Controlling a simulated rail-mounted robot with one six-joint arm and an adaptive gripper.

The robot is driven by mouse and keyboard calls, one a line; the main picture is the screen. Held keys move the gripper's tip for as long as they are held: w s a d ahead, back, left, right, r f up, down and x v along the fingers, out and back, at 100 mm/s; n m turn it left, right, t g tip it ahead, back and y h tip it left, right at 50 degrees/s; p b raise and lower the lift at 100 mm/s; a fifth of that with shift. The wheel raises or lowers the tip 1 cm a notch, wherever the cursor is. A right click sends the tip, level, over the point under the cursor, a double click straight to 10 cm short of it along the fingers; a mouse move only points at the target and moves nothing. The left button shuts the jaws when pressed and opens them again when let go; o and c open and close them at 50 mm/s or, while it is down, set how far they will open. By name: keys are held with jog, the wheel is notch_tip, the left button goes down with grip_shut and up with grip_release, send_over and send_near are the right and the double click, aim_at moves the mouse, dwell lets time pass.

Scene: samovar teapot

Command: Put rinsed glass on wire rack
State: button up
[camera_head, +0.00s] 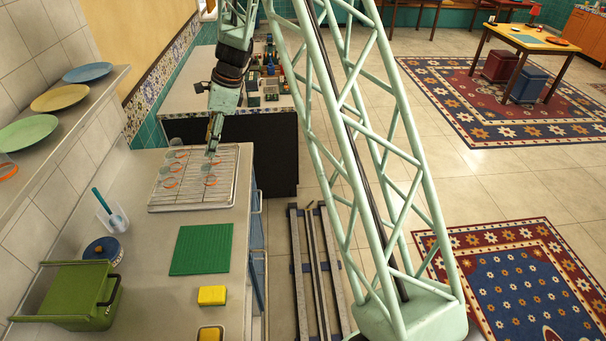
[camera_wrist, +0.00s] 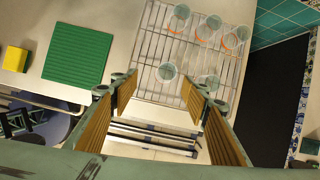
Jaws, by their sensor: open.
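The wire rack (camera_head: 225,185) lies on the left counter, and its bars (camera_wrist: 150,45) fill the upper middle of the wrist view. Several clear glasses with orange bands stand on it. One glass (camera_wrist: 167,72) shows in the gap between my fingertips, near the rack's edge, with no finger seen touching it. Another glass (camera_wrist: 210,82) is close by the right finger. More glasses (camera_wrist: 180,16) stand farther along the rack. My gripper (camera_head: 210,151) points down over the rack. It is open and empty in the wrist view (camera_wrist: 158,88). I cannot tell which glass was rinsed.
A green mat (camera_head: 202,249), yellow sponge (camera_head: 212,295), green box (camera_head: 75,295), blue-lidded pot (camera_head: 102,249) and clear container with a brush (camera_head: 112,217) are on the counter. A shelf with plates (camera_head: 60,97) overhangs the left side.

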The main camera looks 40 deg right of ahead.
jog(key=s+a+r+n, duration=0.2)
jog(key=s+r+n, duration=0.2)
jog(key=s+r, duration=0.5)
jog(key=s+a+r+n+h, duration=0.1)
jog(key=s+r+n, duration=0.3)
jog(key=s+r, duration=0.45)
jog(key=s+a+r+n, duration=0.2)
jog(key=s+r+n, duration=0.1)
jog(key=s+r, duration=0.6)
jog(key=s+d+r+n+h, duration=0.1)
jog(key=s+n, duration=0.4)
jog(key=s, duration=1.1)
jog(key=s+d+r+n+t+h, duration=0.1)
jog(key=s+r+n, duration=0.2)
jog(key=s, duration=1.3)
jog(key=n, duration=0.3)
jog(key=shift+s+n+t+h, duration=0.3)
jog(key=shift+s+h, duration=0.05)
jog(key=shift+h, duration=0.05)
notch_tip(320, 180, down, 10)
jog(key=b, duration=1)
